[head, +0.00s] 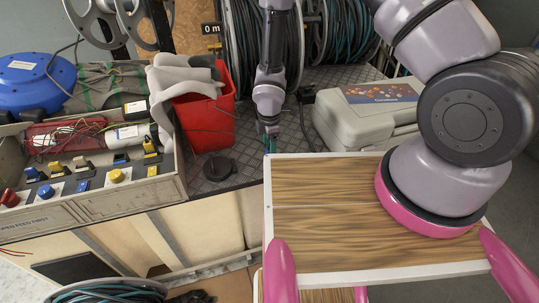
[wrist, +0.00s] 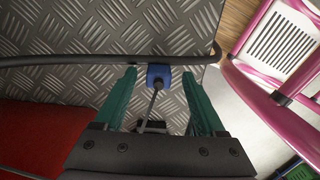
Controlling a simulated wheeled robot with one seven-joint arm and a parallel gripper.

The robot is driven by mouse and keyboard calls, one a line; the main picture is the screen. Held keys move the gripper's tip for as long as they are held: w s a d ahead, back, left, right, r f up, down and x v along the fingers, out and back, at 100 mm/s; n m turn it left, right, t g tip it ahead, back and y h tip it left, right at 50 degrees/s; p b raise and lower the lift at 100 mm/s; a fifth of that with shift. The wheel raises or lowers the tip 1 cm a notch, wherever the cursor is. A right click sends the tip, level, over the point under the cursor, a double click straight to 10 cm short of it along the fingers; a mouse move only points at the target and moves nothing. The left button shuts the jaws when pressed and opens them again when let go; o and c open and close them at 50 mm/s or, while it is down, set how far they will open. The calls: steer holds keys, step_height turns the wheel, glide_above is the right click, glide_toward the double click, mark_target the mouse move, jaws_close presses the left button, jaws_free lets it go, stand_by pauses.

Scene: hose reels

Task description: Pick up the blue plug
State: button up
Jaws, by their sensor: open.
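The blue plug (wrist: 158,76) lies on the diamond-plate metal surface, with a dark cord at it, in the wrist view. My gripper (wrist: 158,80) is open, with its green fingers on either side of the plug and visible gaps between. Whether the fingers are level with the plug in height I cannot tell. In the head view my gripper (head: 270,138) points down at the metal deck, right of the red bucket; the plug is too small there to make out clearly.
A red bucket (head: 207,125) with grey cloth stands left of my gripper and a grey case (head: 345,128) stands to its right. Hose reels (head: 262,45) are behind. A control panel (head: 105,180) is at the left. The deck's front edge (head: 228,188) is close.

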steer(key=shift+w+f, duration=0.1)
steer(key=shift+f, duration=1.4)
jaws_close()
steer(key=shift+r, duration=0.15)
